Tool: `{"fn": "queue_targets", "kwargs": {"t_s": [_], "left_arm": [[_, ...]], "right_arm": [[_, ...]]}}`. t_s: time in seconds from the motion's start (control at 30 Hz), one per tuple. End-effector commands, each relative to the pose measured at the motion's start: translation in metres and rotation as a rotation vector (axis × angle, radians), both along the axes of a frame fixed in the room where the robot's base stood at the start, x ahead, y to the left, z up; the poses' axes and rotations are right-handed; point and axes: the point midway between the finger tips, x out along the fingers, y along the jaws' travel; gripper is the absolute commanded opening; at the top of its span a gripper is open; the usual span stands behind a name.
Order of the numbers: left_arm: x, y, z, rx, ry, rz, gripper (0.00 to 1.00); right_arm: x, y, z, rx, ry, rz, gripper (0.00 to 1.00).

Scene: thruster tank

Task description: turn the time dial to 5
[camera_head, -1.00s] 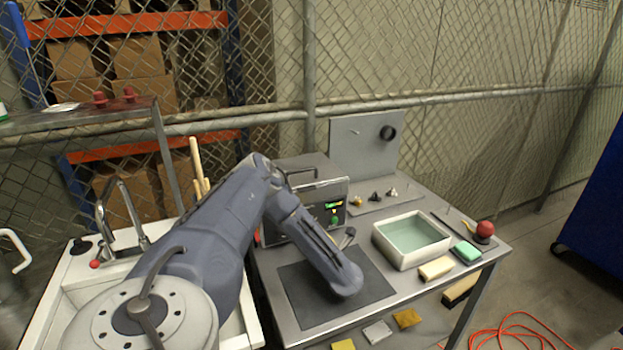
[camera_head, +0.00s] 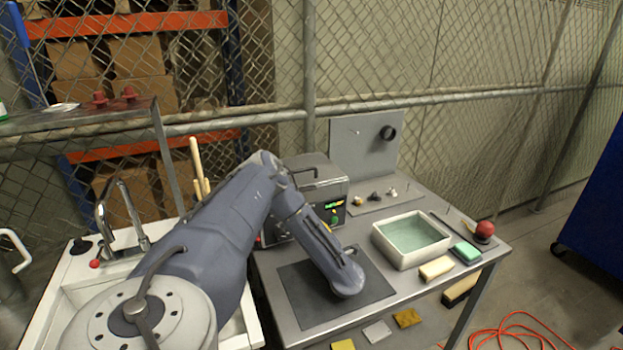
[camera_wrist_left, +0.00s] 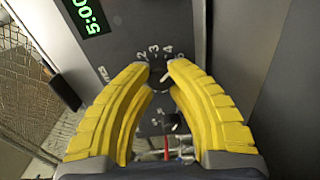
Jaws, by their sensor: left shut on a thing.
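The time dial (camera_wrist_left: 158,76) is a small dark knob on the machine's grey front panel, in the left wrist view. Printed numbers 2, 3, 4 and part of a further mark curve around its upper side. The green display (camera_wrist_left: 88,14) above it reads 5:00. My left gripper (camera_wrist_left: 159,70) has its yellow fingertips on either side of the dial, closed on it. The fingertips partly cover the dial, so its exact pointer setting is unclear. My right gripper is not in view.
A white tub of liquid (camera_head: 408,262) stands right of the machine, with sponges (camera_head: 437,268) in front. A dark mat (camera_head: 300,308) lies under my arm. Small metal parts (camera_head: 375,196) sit behind the tub. A sink is at left.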

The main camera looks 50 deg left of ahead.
Motion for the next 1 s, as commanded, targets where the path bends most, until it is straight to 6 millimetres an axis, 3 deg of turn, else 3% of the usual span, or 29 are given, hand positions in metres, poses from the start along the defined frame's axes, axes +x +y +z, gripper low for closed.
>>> {"fn": "queue_targets", "kwargs": {"t_s": [0.4, 0.9, 0.93, 1.0], "left_arm": [[0.0004, 0.0002, 0.0006, 0.040, 0.137, 0.000, 0.00], [0.0005, 0.0003, 0.0005, 0.044, 0.151, 0.000, 0.00], [0.0006, 0.0003, 0.0006, 0.044, 0.151, 0.000, 0.21], [0.0005, 0.0003, 0.0005, 0.044, 0.151, 0.000, 0.29]], "right_arm": [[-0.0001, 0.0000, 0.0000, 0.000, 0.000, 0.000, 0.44], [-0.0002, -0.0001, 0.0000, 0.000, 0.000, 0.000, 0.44], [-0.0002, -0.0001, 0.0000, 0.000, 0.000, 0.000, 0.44], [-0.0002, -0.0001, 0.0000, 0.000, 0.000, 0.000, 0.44]]}}
